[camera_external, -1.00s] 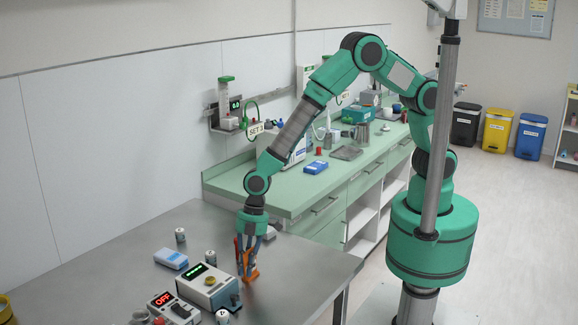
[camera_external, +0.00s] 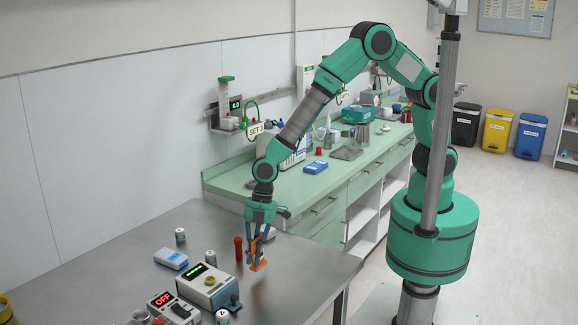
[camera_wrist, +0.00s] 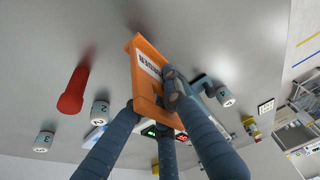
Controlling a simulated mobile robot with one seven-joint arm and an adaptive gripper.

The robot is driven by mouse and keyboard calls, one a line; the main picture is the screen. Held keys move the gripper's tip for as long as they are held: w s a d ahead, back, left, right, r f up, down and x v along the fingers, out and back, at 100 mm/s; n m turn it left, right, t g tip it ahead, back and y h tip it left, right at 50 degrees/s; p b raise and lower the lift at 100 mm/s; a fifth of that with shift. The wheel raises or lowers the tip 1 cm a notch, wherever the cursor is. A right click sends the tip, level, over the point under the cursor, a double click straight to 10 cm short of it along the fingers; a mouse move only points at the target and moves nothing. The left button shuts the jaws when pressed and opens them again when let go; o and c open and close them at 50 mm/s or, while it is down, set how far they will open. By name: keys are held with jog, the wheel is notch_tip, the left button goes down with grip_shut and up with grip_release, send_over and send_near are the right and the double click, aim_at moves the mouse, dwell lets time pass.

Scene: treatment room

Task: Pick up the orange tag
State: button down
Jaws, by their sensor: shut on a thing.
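The orange tag (camera_wrist: 148,70) fills the middle of the wrist view and carries a white label with dark lettering. My gripper (camera_external: 256,252) is shut on it, with its blue-grey fingers around the tag. In the external view the orange tag (camera_external: 259,265) hangs from the fingertips, a little above the grey metal table (camera_external: 215,228). The fingers hide part of the tag in both views.
A red cylinder (camera_external: 238,248) stands close to the left of my gripper. A box with a green display (camera_external: 208,286), an OFF box (camera_external: 172,308), small numbered cylinders (camera_external: 211,257) and a blue-white pack (camera_external: 171,258) are on the table's left.

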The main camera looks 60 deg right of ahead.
jog(key=s+d+r, duration=0.1)
jog(key=s+d, duration=0.6)
jog(key=d, duration=0.4)
jog(key=shift+s+r, duration=0.15)
dwell(0.5)
